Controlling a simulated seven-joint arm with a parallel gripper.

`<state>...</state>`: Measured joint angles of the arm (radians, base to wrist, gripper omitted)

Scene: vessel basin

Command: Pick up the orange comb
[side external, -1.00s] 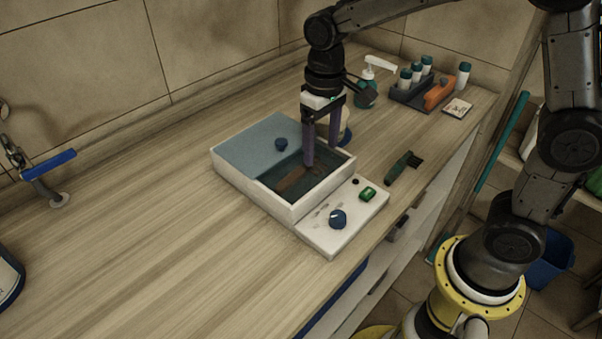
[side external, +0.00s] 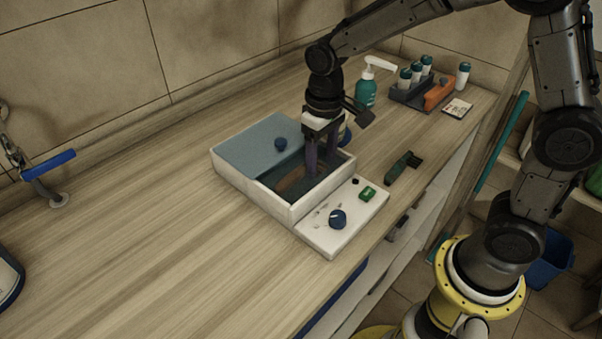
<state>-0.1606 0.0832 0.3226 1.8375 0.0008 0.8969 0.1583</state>
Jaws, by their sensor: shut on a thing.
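A brownish-orange comb (side external: 291,184) lies low in the open part of the white-walled basin (side external: 280,203), darkened by the dark contents; its exact outline is hard to see. My gripper (side external: 321,168) points straight down into the basin with its two purple-grey fingers. It is shut on the comb at the comb's right end, though the fingertips are partly hidden by the basin's front wall. A blue-grey lid (side external: 255,142) with a dark blue knob covers the left part of the basin.
A panel with a blue dial (side external: 338,219) and green switch (side external: 367,193) adjoins the basin. A dark green brush (side external: 402,168) lies to the right. Behind are a teal pump bottle (side external: 366,92) and a rack (side external: 408,97) holding bottles and an orange item.

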